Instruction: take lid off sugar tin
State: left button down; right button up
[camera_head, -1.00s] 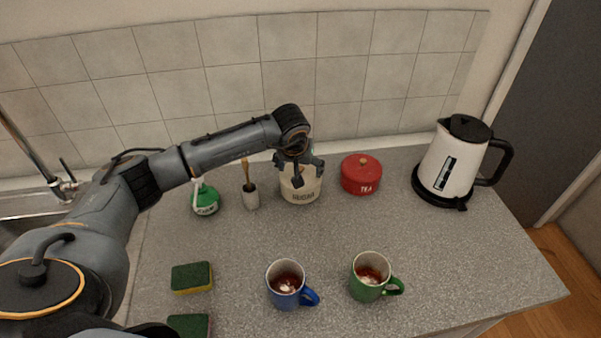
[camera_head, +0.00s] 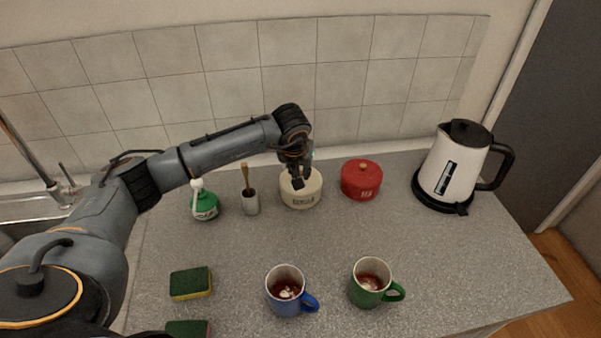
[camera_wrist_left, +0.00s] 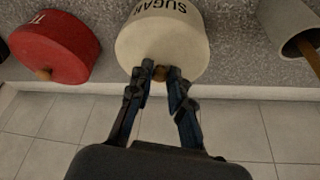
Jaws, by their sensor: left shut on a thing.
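The cream sugar tin (camera_head: 301,195) stands upright on the counter near the back wall, with its lid on. In the left wrist view the tin (camera_wrist_left: 165,38) shows the word SUGAR and a small wooden knob (camera_wrist_left: 161,74) on its lid. My left gripper (camera_head: 298,183) is over the tin's top. In the left wrist view its two fingertips (camera_wrist_left: 161,72) are closed in on the knob, one on each side. In the head view the gripper hides the knob and part of the lid. My right gripper is not in view.
A red tea tin (camera_head: 361,181) stands just right of the sugar tin, a grey pot (camera_head: 250,203) and a green bottle (camera_head: 205,207) to its left. The kettle (camera_head: 458,168) is further right. Blue (camera_head: 285,292) and green (camera_head: 368,285) mugs stand in front; the counter between is clear.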

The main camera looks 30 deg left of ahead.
pick_arm(q)
jog(key=s+d+r+b, duration=0.2)
jog(key=s+r+b, duration=0.1)
jog(key=s+r, duration=0.3)
jog(key=s+d+r+b, duration=0.2)
jog(key=s+r+b, duration=0.1)
jog(key=s+r, duration=0.3)
jog(key=shift+s+d, duration=0.25)
jog(key=shift+s, duration=0.35)
